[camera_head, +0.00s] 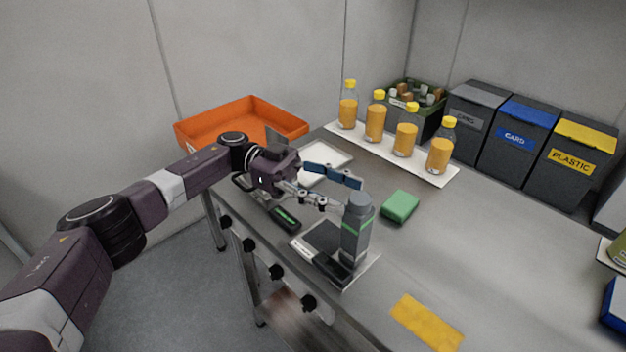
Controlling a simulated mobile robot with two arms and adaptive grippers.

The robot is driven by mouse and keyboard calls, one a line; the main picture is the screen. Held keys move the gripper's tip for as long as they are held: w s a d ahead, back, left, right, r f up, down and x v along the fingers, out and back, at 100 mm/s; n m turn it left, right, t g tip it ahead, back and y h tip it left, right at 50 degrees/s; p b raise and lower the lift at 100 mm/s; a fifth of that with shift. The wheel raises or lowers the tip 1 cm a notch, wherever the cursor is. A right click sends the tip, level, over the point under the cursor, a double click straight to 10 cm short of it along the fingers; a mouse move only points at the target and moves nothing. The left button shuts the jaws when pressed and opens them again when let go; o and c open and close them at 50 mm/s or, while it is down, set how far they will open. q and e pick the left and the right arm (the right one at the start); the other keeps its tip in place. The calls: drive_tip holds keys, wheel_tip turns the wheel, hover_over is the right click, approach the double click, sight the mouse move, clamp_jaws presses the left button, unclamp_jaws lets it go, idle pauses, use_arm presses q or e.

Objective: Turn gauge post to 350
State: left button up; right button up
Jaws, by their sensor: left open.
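The gauge post (355,238) looks to be the upright grey cylinder with a green band and a narrower cap. It stands on a small base plate (362,276) near the front edge of the table. No scale or number on it can be read. My left gripper (344,193) reaches in from the left, with its fingers open and pointing at the top of the post. Its fingertips are close to the post's cap; I cannot tell whether they touch it. My right gripper is out of view.
A green block (399,207) lies right of the post. A yellow patch (427,322) lies on the table (500,250) in front. Behind are several orange bottles (405,137) on a white strip, a crate (420,103), bins (518,137) and an orange tray (245,121). The middle right is clear.

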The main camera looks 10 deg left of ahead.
use_arm(q)
drive_tip(key=v, duration=0.7)
drive_tip(key=shift+w+a, duration=0.15)
drive_tip(key=shift+a, duration=0.2)
drive_tip(key=shift+a, duration=0.1)
idle(0.3)
